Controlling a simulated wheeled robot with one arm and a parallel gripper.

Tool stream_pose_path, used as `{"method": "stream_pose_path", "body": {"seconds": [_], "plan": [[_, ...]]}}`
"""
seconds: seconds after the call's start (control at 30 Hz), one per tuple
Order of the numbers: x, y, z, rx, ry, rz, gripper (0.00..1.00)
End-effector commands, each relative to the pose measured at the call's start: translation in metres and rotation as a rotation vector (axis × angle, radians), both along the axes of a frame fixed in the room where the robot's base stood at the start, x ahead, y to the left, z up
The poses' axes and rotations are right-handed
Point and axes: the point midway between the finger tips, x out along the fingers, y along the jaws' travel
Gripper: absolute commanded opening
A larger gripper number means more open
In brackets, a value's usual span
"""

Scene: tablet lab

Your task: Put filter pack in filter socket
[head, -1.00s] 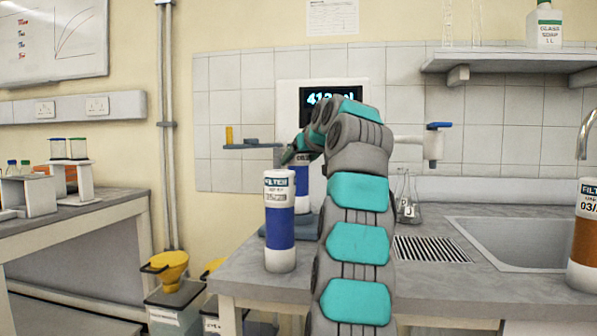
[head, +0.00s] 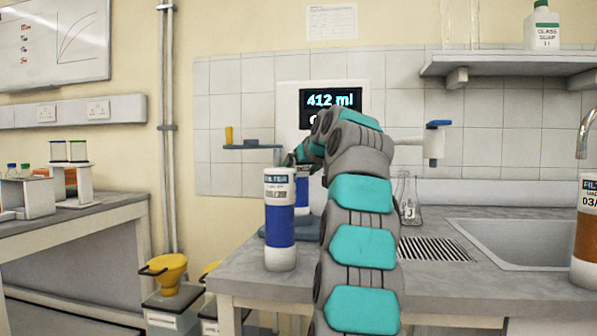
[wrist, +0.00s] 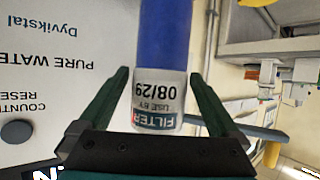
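A filter pack (wrist: 163,60), blue with a white labelled end reading "USE BY 08/29", fills the middle of the wrist view. It shows partly in the head view (head: 302,187), upright in front of the white water unit (head: 288,98), behind my arm. My gripper (wrist: 160,74) has one dark green finger on each side of the pack, with narrow gaps visible beside it. In the head view my gripper (head: 292,158) is near the pack's top, partly hidden by my arm. The filter socket is not clearly visible; I cannot tell whether the pack is seated.
Another blue-banded filter (head: 280,225) stands on the counter's front left. An orange-banded one (head: 588,240) stands at the right by the sink (head: 510,240). A flask (head: 408,200) and wall tap (head: 433,145) are right of my arm. A small shelf (head: 250,146) is at the left.

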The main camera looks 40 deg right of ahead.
Motion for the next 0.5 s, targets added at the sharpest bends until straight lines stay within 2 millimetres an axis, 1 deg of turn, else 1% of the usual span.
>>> {"method": "stream_pose_path", "body": {"seconds": [0.23,0.37,0.5], "plan": [[0.000,0.000,0.000,0.000,0.000,0.000,1.00],[0.000,0.000,0.005,0.000,0.000,0.000,1.00],[-0.011,0.004,0.010,-0.001,-0.003,0.000,1.00]]}}
